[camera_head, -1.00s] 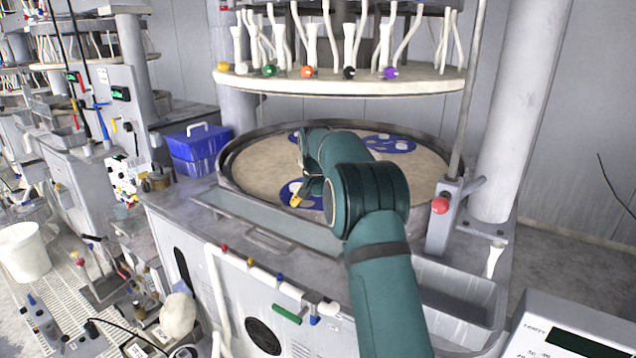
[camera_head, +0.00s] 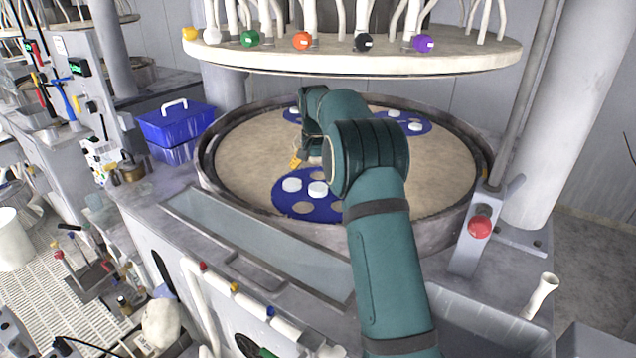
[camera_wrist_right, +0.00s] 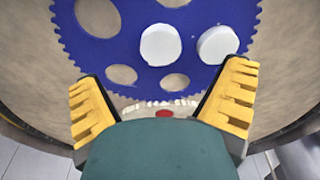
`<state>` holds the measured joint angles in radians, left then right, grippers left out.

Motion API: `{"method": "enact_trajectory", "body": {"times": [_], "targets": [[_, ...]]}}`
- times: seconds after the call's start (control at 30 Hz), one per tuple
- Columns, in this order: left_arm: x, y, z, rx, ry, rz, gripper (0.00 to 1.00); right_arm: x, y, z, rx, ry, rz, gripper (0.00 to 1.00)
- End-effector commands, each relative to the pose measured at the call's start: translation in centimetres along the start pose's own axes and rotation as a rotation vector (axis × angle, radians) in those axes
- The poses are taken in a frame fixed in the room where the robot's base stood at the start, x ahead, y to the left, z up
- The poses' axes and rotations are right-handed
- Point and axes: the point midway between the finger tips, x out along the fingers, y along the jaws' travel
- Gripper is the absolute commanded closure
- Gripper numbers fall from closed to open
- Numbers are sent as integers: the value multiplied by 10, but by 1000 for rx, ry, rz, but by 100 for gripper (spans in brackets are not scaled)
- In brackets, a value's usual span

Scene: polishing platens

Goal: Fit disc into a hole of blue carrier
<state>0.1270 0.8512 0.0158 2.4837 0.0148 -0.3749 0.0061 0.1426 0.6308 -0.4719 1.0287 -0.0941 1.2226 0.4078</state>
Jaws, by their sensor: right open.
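A blue toothed carrier (camera_head: 290,207) lies at the front of the sandy round platen, with open holes showing the platen beneath. Two white discs are on it: a left disc (camera_head: 291,185) and a right disc (camera_head: 318,189). The wrist view also shows the carrier (camera_wrist_right: 90,50), a disc (camera_wrist_right: 160,45) and another disc (camera_wrist_right: 217,45). I cannot tell how deep either disc sits. My right gripper (camera_wrist_right: 163,103) is open and empty, its yellow-padded fingers spread near the carrier's edge. In the head view a yellow finger (camera_head: 296,161) shows behind the carrier; the arm hides the carrier's right edge. My left gripper is out of view.
A back-right carrier (camera_head: 420,127) holds white discs; a back-left carrier (camera_head: 290,117) is partly hidden by my arm. The platen's raised metal rim (camera_head: 208,165) surrounds them. A round upper plate (camera_head: 340,65) with hoses hangs above. A blue box (camera_head: 175,130) stands left.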

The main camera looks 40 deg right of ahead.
Motion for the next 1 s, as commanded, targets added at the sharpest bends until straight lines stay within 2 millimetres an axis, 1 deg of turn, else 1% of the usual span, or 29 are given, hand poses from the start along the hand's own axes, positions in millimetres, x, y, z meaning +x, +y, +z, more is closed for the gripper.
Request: {"method": "enact_trajectory", "body": {"times": [0.07, 0.43, 0.6, 0.7, 0.8, 0.97, 1.0], "targets": [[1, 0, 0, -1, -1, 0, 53, 3, 0, 0, 0, -1, 0, 4], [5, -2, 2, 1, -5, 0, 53, 35, 0, -2, 0, -2, 1, 4], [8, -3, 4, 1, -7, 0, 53, 60, 0, -6, 1, -3, 2, 4], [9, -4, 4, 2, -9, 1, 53, 72, 0, -6, 1, -1, 1, 4], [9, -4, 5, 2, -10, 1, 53, 76, 0, -6, 1, -1, 0, 4], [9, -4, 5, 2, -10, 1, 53, 75, 0, -6, 0, 0, 0, 4], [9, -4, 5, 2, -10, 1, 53, 75, 0, -6, 0, 0, 0, 17]]}}
